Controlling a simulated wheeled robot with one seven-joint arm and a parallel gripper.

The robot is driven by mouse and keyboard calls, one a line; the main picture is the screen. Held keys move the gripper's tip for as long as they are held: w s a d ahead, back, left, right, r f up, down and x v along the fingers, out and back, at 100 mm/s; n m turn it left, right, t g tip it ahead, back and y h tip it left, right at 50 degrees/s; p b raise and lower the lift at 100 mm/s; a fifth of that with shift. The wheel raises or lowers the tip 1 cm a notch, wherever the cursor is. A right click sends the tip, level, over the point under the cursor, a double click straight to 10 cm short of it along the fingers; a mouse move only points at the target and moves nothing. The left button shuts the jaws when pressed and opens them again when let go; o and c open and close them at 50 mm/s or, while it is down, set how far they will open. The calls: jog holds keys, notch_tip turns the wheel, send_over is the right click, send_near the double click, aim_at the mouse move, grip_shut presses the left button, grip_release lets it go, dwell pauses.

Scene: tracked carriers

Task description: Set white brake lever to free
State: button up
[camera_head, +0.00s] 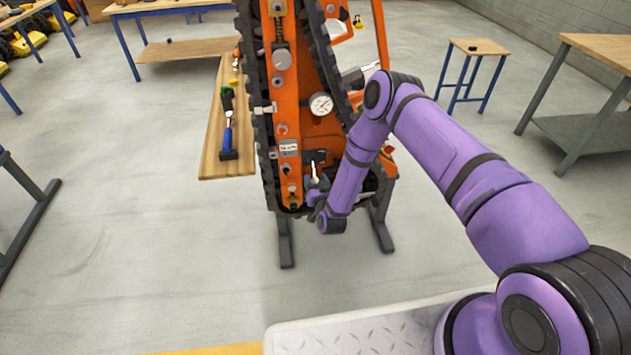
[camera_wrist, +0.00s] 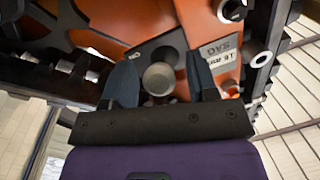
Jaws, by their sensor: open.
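The tracked carrier (camera_head: 318,128) stands upended, its orange body between black tracks. A small pale lever (camera_head: 314,172), apparently the white brake lever, shows low on the body, partly hidden by my arm. In the wrist view a round grey-white knob (camera_wrist: 160,78), which seems to be the lever's end seen head-on, sits between my fingers. My gripper (camera_wrist: 161,72) is open, with one blue-grey finger on each side of the knob and a small gap on both sides. In the head view my gripper (camera_head: 317,190) is mostly hidden at the carrier's lower part.
A dark plate (camera_wrist: 160,50) lies behind the knob, with a pale lettered label (camera_wrist: 220,50) to its right. A wooden bench (camera_head: 215,150) with tools stands at left. The floor in front is clear.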

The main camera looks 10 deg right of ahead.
jog(key=shift+w, duration=0.15)
jog(key=shift+c, duration=0.4)
grip_shut()
